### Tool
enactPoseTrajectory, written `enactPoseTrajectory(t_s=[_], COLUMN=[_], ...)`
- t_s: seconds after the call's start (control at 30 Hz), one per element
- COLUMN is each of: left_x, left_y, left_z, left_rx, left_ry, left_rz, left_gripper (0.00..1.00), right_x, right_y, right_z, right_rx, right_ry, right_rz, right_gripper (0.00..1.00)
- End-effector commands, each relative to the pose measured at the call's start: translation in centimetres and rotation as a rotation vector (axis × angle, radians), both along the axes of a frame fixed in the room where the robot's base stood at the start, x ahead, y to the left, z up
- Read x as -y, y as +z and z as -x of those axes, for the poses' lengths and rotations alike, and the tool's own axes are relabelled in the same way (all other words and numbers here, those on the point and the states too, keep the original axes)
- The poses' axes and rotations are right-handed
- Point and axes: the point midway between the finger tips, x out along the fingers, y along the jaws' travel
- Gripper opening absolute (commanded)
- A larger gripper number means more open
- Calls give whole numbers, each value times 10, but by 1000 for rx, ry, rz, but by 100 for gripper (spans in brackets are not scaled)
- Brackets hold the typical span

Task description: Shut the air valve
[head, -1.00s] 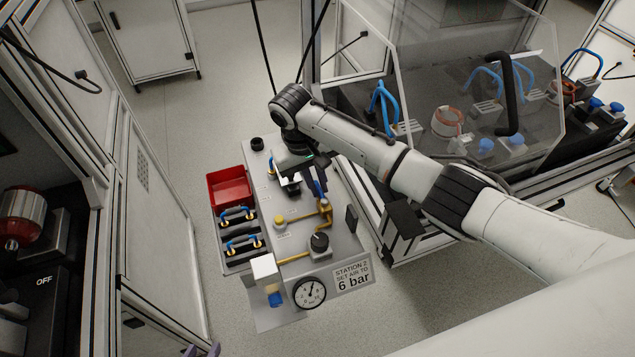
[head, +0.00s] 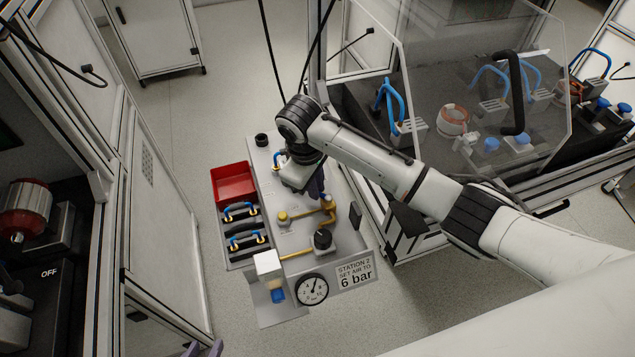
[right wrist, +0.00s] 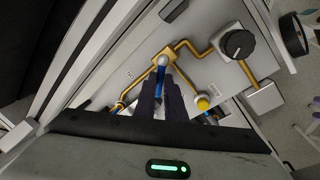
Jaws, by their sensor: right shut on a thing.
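The air valve is a brass body (right wrist: 164,60) on the panel's yellow pipe, with a blue lever (right wrist: 159,76). In the right wrist view the lever runs down from the body between the dark fingers of my right gripper (right wrist: 161,84). These fingers are shut on the lever. In the head view my right gripper (head: 318,190) is over the panel, beside the valve body (head: 328,204), and hides most of the lever. My left gripper (head: 203,349) shows only as two purple fingertips at the bottom edge, apart and empty, away from the panel.
The grey panel (head: 290,238) also carries a black knob (head: 323,239), a round gauge (head: 312,289) and a yellow button (head: 283,215). A red bin (head: 234,184) and blue-black handled parts (head: 246,236) lie at its left. A clear guard (head: 450,60) stands at the right.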

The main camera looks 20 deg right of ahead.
Motion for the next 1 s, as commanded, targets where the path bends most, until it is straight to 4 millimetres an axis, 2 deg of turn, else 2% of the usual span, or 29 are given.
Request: enactPoseTrajectory(t_s=[0.5,0.7,1.0], left_x=[0,0,0], left_y=[0,0,0], left_z=[0,0,-1], left_rx=[0,0,1], left_ry=[0,0,0], left_rz=[0,0,0], left_gripper=[31,31,31], right_x=[-6,-7,-7], right_y=[1,2,2], right_z=[12,15,17], right_rx=[4,4,4], right_ry=[444,551,623], right_rz=[-1,-1,-1], right_gripper=[0,0,0])
